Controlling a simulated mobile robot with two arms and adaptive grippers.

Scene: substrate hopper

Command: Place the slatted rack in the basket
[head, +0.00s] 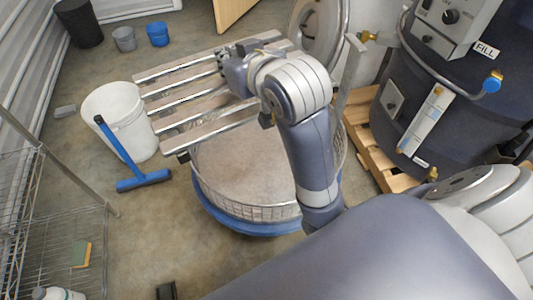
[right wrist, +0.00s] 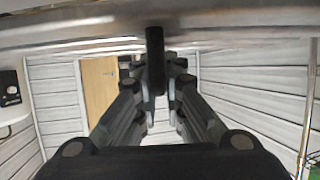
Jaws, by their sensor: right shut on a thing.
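The slatted rack (head: 205,131), with pale slats, is held in the air at the upper left of the head view. My right gripper (head: 226,62) is shut on it near its middle; my wrist hides part of it. In the right wrist view the fingers (right wrist: 156,80) close around a dark bar, and a pale slat (right wrist: 75,32) crosses the top. The round wire basket (head: 255,211) stands below with a brownish surface inside. The rack overlaps the basket's far left side and juts out past it; the height between them is hard to tell. My left gripper is not in view.
A white bucket (head: 108,108) and a blue-headed squeegee (head: 145,181) stand left of the basket. A wire shelf (head: 75,235) is at far left. A dark tank (head: 460,95) on a wooden pallet (head: 368,150) stands right.

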